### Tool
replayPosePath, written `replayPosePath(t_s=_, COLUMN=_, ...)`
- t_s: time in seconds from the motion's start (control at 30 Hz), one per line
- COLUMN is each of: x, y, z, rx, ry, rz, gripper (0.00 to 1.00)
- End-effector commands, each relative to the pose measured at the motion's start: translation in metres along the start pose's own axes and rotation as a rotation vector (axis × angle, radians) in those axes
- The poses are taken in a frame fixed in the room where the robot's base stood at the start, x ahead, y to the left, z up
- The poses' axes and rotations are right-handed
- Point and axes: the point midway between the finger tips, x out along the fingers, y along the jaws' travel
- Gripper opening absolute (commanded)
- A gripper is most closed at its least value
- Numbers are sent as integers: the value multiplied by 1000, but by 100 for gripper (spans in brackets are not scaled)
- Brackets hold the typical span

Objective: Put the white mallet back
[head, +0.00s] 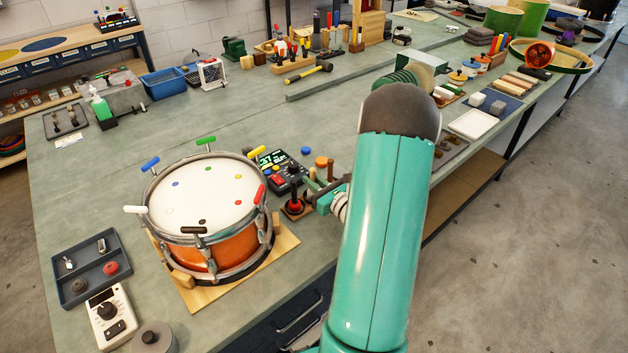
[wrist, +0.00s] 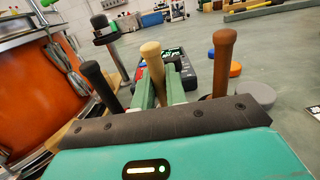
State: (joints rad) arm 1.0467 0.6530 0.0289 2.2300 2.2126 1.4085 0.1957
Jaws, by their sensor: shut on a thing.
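In the wrist view, a pale wooden handle (wrist: 151,58) stands upright between the green fingers of my gripper (wrist: 158,88). The fingers are shut on it. A dark brown handle (wrist: 100,85) stands to its left and a reddish-brown handle (wrist: 223,62) to its right, both outside the fingers. The lower ends of all three are hidden behind my gripper's body, so I cannot see a white head or what supports them. In the head view, my gripper (head: 322,194) is just right of the drum, low over the bench and partly hidden by my arm.
An orange drum (head: 212,250) with a white skin and coloured T-handles stands close on the left. A black electronic box (head: 283,167) and an orange round piece (head: 321,162) are just beyond my gripper. A grey tray (head: 90,268) lies left of the drum. The bench's middle is clear.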

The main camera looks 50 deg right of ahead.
Motion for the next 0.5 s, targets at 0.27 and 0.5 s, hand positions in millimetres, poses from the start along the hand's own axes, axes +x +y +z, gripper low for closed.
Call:
replayPosePath(t_s=0.27, x=0, y=0, z=-2, rx=0, ry=0, rz=0, gripper=35)
replayPosePath(t_s=0.5, x=1, y=0, z=-2, rx=0, ry=0, rz=0, gripper=35)
